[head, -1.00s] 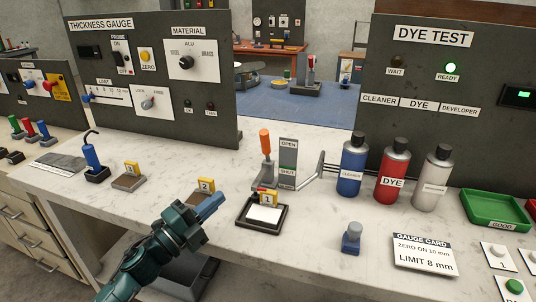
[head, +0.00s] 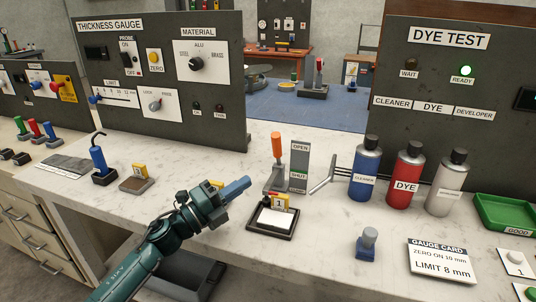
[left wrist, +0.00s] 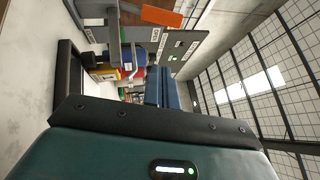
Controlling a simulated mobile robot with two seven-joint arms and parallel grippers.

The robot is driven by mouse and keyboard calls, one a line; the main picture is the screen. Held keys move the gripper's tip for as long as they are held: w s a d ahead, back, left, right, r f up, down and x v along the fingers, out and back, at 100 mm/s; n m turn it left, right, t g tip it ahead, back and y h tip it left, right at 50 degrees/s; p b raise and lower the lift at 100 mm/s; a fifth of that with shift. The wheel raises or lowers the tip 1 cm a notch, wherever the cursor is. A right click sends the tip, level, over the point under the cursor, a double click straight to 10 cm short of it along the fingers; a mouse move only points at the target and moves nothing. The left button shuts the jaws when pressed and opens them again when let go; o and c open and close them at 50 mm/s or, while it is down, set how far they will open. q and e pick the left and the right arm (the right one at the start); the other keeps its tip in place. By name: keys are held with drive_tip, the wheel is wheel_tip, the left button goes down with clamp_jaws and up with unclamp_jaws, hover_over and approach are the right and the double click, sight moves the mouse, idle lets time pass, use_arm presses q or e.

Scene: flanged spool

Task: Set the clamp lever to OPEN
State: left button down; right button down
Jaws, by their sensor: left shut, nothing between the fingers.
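The clamp lever (head: 277,146) has an orange handle that stands upright on a grey base, beside a grey plate (head: 300,166) labelled OPEN at the top and SHUT lower down. The orange handle also shows at the top of the left wrist view (left wrist: 161,16). My left gripper (head: 236,188) is shut and empty, its blue fingers pointing right, to the left of the clamp and apart from it. Its shut fingers (left wrist: 162,88) also show in the left wrist view. My right gripper is not in view.
A blue hook tool (head: 100,162) stands far left. The bench between gripper and clamp is clear.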

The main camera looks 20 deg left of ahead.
use_arm(q)
wheel_tip(320, 180, up, 2)
drive_tip(key=p, duration=0.1)
hover_over(268, 182)
drive_tip(key=s, duration=0.3)
drive_tip(key=shift+w+d+r, duration=0.1)
drive_tip(key=shift+w, duration=0.15)
drive_tip(key=shift+w+r, duration=0.15)
drive_tip(key=shift+w, duration=0.5)
drive_tip(key=shift+w+r, duration=0.15)
drive_tip(key=shift+w, duration=0.45)
drive_tip(key=shift+w+a+r, duration=0.15)
drive_tip(key=shift+w+a, duration=0.15)
drive_tip(key=shift+w, duration=0.4)
